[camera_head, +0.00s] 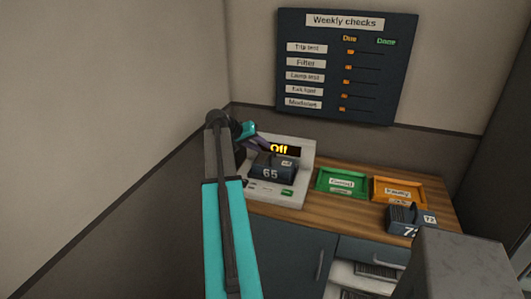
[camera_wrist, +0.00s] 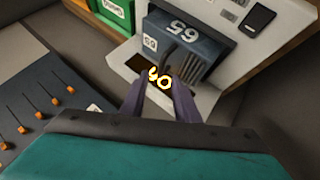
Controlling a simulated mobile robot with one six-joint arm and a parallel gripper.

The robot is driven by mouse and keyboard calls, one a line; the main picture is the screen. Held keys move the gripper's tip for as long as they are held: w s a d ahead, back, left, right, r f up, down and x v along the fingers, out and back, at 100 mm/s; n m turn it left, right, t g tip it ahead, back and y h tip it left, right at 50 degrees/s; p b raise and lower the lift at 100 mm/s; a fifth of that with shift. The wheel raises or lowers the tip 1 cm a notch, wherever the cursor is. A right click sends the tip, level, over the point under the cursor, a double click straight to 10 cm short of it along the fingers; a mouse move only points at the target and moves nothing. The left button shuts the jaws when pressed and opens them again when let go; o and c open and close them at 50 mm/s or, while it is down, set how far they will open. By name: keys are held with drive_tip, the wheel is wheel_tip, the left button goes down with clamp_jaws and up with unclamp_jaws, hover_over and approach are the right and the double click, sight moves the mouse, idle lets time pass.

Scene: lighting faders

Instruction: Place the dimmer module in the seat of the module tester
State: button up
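The dark blue dimmer module (camera_head: 272,168), marked 65, stands upright on the white module tester (camera_head: 298,150), in front of its display (camera_head: 285,150), which reads "Off". The seat is hidden under the module, and I cannot tell whether it is fully down. In the wrist view the module (camera_wrist: 185,42) shows its label and dark fins just beyond my fingers. My gripper (camera_wrist: 158,85) is open, its two purple fingers apart with the glowing display between them. In the head view my gripper (camera_head: 259,144) is close behind and left of the module.
A green tray (camera_head: 342,193) and an orange tray (camera_head: 399,202) lie right of the tester on the wooden counter (camera_head: 325,222). Another dark module (camera_head: 402,218), marked 72, stands at the counter's front right. A "Weekly checks" board (camera_head: 346,65) with sliders hangs on the wall above.

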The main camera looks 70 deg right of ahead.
drive_tip(key=shift+b+v, duration=0.45)
drive_tip(key=shift+v, duration=1.95)
